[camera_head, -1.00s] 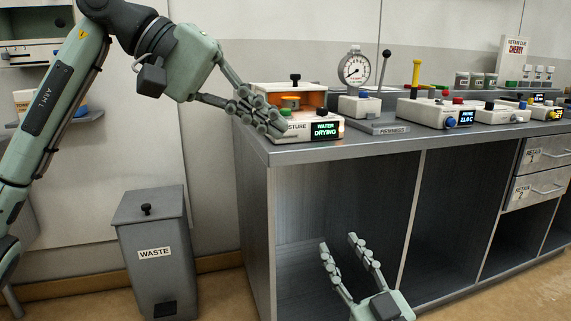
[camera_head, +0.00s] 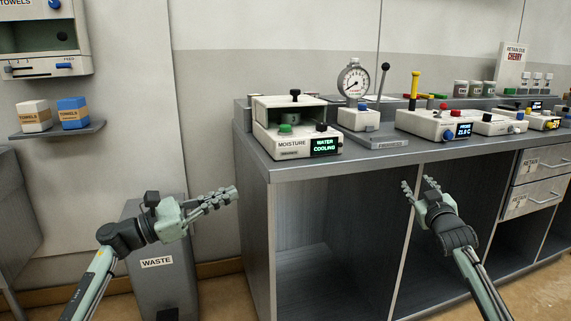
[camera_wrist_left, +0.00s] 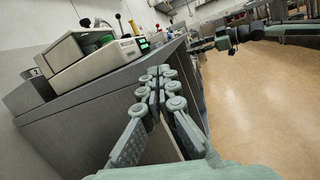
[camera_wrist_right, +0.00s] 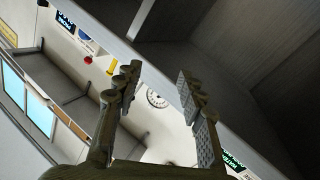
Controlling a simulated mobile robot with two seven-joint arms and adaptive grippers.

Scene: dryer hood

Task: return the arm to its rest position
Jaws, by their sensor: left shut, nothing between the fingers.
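My left gripper (camera_head: 221,198) is shut and empty, in front of the waste bin and left of the bench's corner. In the left wrist view its fingers (camera_wrist_left: 160,80) are together with nothing between them. My right gripper (camera_head: 419,186) is open and empty in front of the bench's open shelves. In the right wrist view its two fingers (camera_wrist_right: 158,85) stand apart. Both grippers are below the bench top. The moisture unit (camera_head: 293,140) on the bench shows "WATER COOLING" on its green display; it also shows in the left wrist view (camera_wrist_left: 95,60).
The grey bench (camera_head: 350,165) fills the middle and right. A waste bin (camera_head: 180,270) stands on the floor behind my left arm. A wall shelf (camera_head: 55,133) with two towel boxes is at the left. A dial gauge (camera_head: 354,80) and lever (camera_head: 382,90) stand on the bench.

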